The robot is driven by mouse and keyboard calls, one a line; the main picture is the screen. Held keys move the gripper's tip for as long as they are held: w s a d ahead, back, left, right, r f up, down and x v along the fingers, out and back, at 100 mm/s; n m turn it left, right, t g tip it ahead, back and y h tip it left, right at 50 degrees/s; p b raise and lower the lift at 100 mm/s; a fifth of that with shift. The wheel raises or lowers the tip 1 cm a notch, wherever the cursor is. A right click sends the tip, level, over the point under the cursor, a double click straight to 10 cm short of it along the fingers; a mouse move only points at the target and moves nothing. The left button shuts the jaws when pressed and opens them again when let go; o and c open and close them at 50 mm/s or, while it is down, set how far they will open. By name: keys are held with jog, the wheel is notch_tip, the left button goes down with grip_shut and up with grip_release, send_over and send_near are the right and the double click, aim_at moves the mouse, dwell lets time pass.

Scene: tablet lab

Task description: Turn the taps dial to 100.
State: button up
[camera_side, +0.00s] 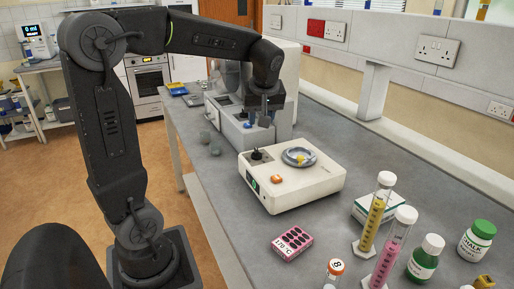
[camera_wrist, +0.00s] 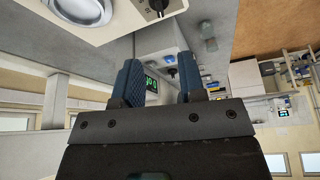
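A cream instrument (camera_side: 300,190) stands on the grey bench, with a black dial (camera_side: 257,155) on its top. The dial also shows at the top edge of the wrist view (camera_wrist: 158,5). I cannot read any taps label or setting on it. My gripper (camera_side: 262,120) is above and behind the black dial, apart from it. In the wrist view my gripper (camera_wrist: 160,75) has its two blue fingers spread, with nothing held between them. Past the fingers, a grey machine (camera_wrist: 157,45) shows a green display (camera_wrist: 151,84) and a blue knob (camera_wrist: 171,58).
The cream instrument carries a round metal pan (camera_side: 299,157) with yellow material and an orange button (camera_side: 277,179). Bare bench lies right of the instrument.

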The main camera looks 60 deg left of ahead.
aim_at(256, 150)
jog(key=x, duration=1.3)
jog(key=shift+d+f, duration=0.1)
jog(key=shift+c, duration=0.3)
grip_shut()
